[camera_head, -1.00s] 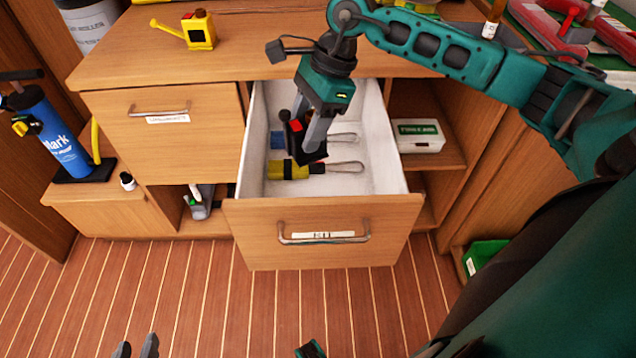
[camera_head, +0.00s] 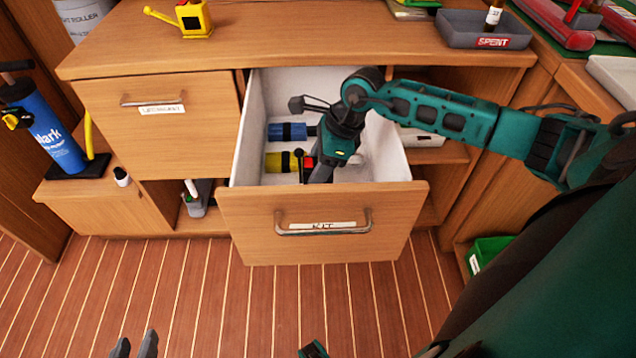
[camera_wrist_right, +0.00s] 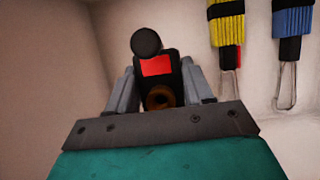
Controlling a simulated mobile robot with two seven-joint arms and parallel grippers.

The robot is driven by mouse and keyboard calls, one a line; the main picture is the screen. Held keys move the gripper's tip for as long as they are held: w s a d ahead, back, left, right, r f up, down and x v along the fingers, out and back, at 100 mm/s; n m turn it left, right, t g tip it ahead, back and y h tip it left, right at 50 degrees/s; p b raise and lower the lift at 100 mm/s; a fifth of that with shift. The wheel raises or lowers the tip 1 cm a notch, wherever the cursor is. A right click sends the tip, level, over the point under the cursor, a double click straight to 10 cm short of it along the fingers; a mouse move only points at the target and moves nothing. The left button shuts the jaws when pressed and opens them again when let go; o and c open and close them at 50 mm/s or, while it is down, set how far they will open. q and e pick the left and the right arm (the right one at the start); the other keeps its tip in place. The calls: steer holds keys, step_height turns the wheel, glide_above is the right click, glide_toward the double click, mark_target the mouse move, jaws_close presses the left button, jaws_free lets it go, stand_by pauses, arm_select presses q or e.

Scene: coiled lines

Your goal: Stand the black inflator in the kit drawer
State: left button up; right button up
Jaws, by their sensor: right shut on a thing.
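The kit drawer (camera_head: 322,225) is pulled open, with a label reading KIT on its front and a white inside. My right gripper (camera_head: 319,172) reaches down into it near the front panel, shut on the black inflator (camera_head: 308,162). In the right wrist view, the inflator (camera_wrist_right: 171,69) sits between both fingers of the right gripper (camera_wrist_right: 160,90), showing a round black knob, a red patch and a brown ring. The front panel hides its lower end in the head view, so I cannot tell whether it touches the drawer floor. My left gripper (camera_head: 134,346) is open and empty over the floor.
A blue-banded coil (camera_head: 287,132) and a yellow-banded coil (camera_head: 281,162) lie at the drawer's left; both also show in the wrist view. A grey tray marked SPENT (camera_head: 456,38) and a yellow can (camera_head: 194,20) stand on the counter. A blue cylinder (camera_head: 48,128) stands at left.

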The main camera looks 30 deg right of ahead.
steer(key=shift+f+b, duration=0.45)
steer(key=shift+f, duration=2.2)
steer(key=shift+f, duration=0.2)
steer(key=o, duration=1.2)
steer(key=shift+r, duration=0.2)
steer(key=p+v, duration=0.2)
steer(key=v, duration=1)
steer(key=shift+s, duration=0.1)
